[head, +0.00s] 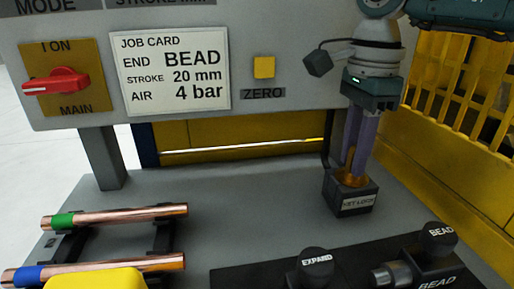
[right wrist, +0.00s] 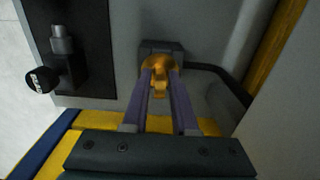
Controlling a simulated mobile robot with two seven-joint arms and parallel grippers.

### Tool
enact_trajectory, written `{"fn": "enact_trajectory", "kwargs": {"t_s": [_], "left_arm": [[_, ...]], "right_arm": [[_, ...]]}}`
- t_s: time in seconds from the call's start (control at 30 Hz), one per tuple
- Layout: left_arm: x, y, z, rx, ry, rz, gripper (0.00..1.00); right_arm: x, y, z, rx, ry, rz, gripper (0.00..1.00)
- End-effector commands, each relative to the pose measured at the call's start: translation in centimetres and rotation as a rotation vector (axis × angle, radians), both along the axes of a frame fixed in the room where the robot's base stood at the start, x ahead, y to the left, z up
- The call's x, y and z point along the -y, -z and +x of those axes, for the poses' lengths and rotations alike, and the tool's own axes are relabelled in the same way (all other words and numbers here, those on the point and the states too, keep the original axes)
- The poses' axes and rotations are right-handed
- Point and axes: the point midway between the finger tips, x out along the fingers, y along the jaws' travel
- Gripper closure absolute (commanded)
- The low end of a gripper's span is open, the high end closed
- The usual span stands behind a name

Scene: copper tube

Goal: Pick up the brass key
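The brass key (right wrist: 158,65) stands in a small dark box (head: 350,199) with a white label on its front, on the grey bench. In the head view the key (head: 351,179) shows only in part, low between my right fingers. My right gripper (head: 358,174) points down over the box. In the right wrist view the two purple fingers of my right gripper (right wrist: 159,78) lie on either side of the key's upper part. A gap between them shows; whether they press on the key is not clear. My left gripper is in neither view.
A dark fixture with an EXPAND knob (head: 316,261) and a BEAD knob (head: 438,238) stands in front. Copper tubes (head: 115,215) lie on a rack at left. A grey panel (head: 290,40) hangs behind; a yellow guard (head: 455,85) bounds the right.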

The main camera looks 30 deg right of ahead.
Motion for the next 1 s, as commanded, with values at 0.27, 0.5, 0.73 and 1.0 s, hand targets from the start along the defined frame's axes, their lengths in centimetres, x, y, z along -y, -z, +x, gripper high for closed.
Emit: {"fn": "enact_trajectory", "kwargs": {"t_s": [0.27,0.5,0.73,1.0], "left_arm": [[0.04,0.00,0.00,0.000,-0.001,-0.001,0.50],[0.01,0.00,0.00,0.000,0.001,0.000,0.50],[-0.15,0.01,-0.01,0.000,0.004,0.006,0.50],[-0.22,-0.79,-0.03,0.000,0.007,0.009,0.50]], "right_arm": [[0.01,-0.01,0.00,0.000,0.000,0.000,1.00],[0.01,0.00,0.00,0.000,0.000,0.000,1.00],[0.00,-0.03,0.01,0.000,0.000,0.000,1.00],[0.01,-0.97,0.03,0.001,0.000,0.000,1.00]]}}
